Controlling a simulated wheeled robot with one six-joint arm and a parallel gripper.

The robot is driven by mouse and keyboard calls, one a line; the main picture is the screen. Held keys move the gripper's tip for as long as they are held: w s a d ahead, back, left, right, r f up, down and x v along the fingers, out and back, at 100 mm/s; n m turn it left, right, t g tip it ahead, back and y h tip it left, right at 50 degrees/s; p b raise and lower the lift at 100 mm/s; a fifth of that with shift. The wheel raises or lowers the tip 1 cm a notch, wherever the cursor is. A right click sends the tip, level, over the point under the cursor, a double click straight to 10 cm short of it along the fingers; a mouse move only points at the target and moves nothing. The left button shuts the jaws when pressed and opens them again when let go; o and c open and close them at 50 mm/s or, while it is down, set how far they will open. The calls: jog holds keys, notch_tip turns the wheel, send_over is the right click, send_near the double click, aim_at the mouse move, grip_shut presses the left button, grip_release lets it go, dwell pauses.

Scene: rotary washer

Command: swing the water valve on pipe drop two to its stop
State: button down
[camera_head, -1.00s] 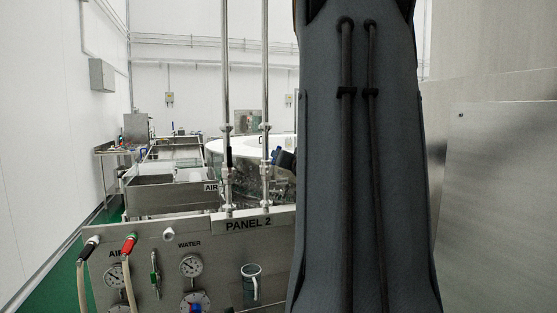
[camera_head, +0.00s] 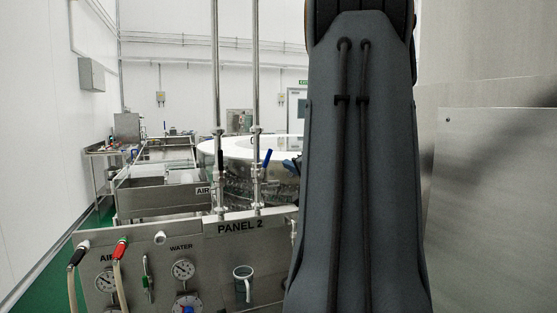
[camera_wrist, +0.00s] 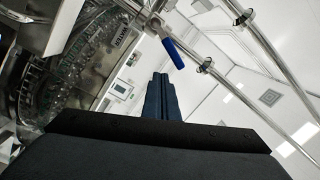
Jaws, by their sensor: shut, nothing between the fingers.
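Two upright steel pipes rise behind the panel in the head view. The right one, pipe drop two (camera_head: 256,95), carries a valve with a blue lever (camera_head: 266,158) that tilts up and to the right, away from the pipe. In the head view my arm hides most of my gripper.
The left pipe (camera_head: 216,90) has a dark handle (camera_head: 219,158). The round washer (camera_head: 255,148) lies behind the pipes. A steel wall (camera_head: 490,200) closes the right side.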

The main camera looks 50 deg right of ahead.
aim_at(266, 163)
jog(key=s+d+f+m+t+y+p, duration=0.1)
jog(key=s+d+f+m+y+p, duration=0.15)
jog(key=s+m, duration=0.4)
jog(key=w+a+r+m+p, duration=0.1)
jog(key=w+p, duration=0.3)
jog(key=w, duration=0.9)
jog(key=shift+r+m, duration=0.35)
jog(key=shift+r, duration=0.4)
